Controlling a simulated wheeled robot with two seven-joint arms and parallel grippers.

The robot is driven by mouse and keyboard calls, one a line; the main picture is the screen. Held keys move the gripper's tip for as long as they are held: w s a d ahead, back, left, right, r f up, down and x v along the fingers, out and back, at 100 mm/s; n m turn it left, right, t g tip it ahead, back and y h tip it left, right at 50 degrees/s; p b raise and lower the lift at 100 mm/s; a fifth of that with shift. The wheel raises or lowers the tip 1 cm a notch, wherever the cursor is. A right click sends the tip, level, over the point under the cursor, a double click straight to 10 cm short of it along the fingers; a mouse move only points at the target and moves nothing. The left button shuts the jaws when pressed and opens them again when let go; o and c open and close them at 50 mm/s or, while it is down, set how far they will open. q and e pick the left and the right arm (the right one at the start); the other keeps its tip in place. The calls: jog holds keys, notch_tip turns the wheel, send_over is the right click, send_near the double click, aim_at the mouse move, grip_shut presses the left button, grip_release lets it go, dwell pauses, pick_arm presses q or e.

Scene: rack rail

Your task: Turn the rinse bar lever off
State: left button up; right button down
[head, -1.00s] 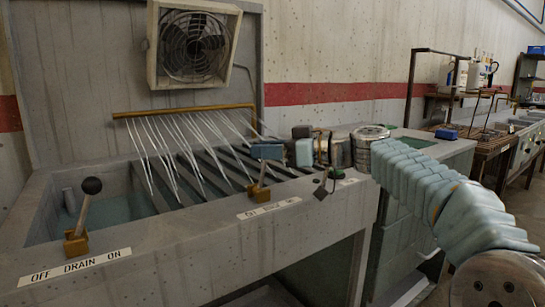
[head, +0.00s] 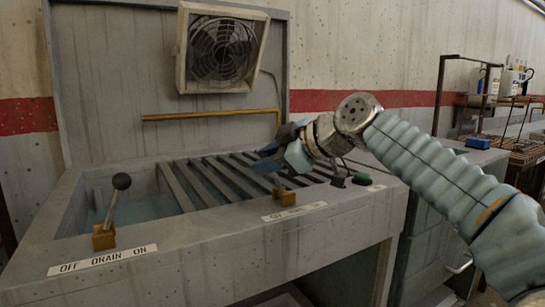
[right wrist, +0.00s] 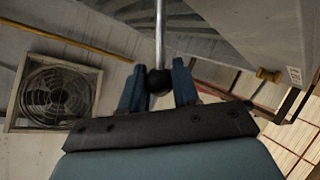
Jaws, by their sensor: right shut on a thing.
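The rinse bar (head: 212,115) is a brass pipe along the back of the sink, and no water falls from it. My right gripper (head: 268,160) is over the slats behind that base and hides most of the lever. In the right wrist view, my right gripper (right wrist: 158,76) has its blue fingers on either side of the lever's black ball knob (right wrist: 158,82), shut on it. The metal rod (right wrist: 159,35) runs up from the knob. My left gripper is out of view.
The drain lever (head: 115,203) stands at the left front, tilted slightly right, above its "OFF DRAIN ON" label (head: 103,260). A green button (head: 362,179) is on the ledge to the right. A fan (head: 222,48) hangs on the back panel.

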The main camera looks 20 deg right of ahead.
jog(key=shift+a, duration=0.15)
dwell(0.3)
jog(key=c, duration=0.9)
grip_release()
jog(key=shift+o, duration=0.2)
jog(key=v, duration=1.3)
jog(key=shift+s, duration=0.4)
jog(key=shift+r, duration=0.15)
